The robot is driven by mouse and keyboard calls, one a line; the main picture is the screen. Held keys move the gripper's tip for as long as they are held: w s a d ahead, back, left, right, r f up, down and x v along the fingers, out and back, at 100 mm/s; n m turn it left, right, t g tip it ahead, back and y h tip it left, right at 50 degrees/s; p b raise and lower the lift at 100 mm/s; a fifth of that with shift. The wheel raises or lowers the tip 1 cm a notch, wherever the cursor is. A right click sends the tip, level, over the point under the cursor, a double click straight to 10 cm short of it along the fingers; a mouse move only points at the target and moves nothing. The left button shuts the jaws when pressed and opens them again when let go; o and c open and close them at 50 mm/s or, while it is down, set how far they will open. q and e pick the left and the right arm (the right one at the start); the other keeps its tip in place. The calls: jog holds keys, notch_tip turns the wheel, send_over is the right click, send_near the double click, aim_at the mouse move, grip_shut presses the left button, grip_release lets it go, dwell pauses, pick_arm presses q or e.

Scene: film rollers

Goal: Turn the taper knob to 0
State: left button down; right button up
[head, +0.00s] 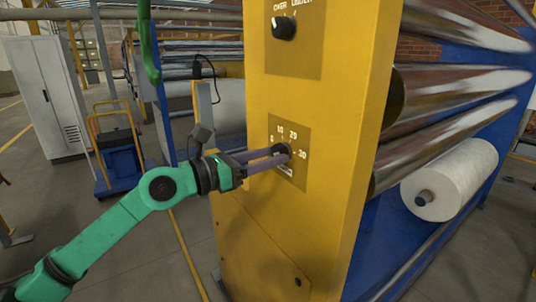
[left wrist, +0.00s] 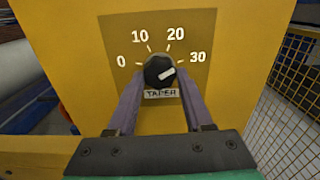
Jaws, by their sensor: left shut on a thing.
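The taper knob (left wrist: 157,68) is a round black knob with a white pointer mark, above a label reading TAPER. In the left wrist view, its dial plate (left wrist: 196,27) is marked 0, 10, 20 and 30. My left gripper (head: 284,155) reaches in from the left to the yellow panel. Its two purple fingers stand on either side of the knob and are shut on it; they also show in the left wrist view (left wrist: 159,75). The right gripper is not in view.
Another black knob (head: 284,27) sits higher on the yellow panel (head: 330,100). Metal rollers (head: 455,95) and a white film roll (head: 452,178) are to the right. A blue cart (head: 120,160) and a grey cabinet (head: 47,100) stand at the left. Floor is open at the lower left.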

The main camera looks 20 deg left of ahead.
pick_arm(q)
jog(key=n+p, duration=0.1)
jog(key=n, duration=0.2)
jog(key=shift+r+n+p, duration=0.1)
jog(key=shift+n+p, duration=0.3)
jog(key=n+p, duration=0.1)
jog(key=n, duration=0.1)
jog(key=shift+n+p, duration=0.3)
jog(key=n+p, duration=0.2)
jog(key=n, duration=0.1)
jog(key=shift+d+n, duration=0.1)
jog(key=shift+n, duration=0.2)
jog(key=n+p, duration=0.3)
jog(key=shift+n, duration=0.4)
jog(key=n+p, duration=0.2)
jog(key=n, duration=0.1)
jog(key=shift+r+n, duration=0.1)
jog(key=shift+n, duration=0.2)
jog(key=n+p, duration=0.2)
jog(key=n, duration=0.1)
jog(key=shift+n+p, duration=0.3)
jog(key=shift+p, duration=0.1)
jog(key=n+p, duration=0.2)
jog(key=n, duration=0.1)
jog(key=shift+p, duration=0.3)
jog(key=shift+n+p, duration=1.05)
jog(key=shift+n, duration=0.65)
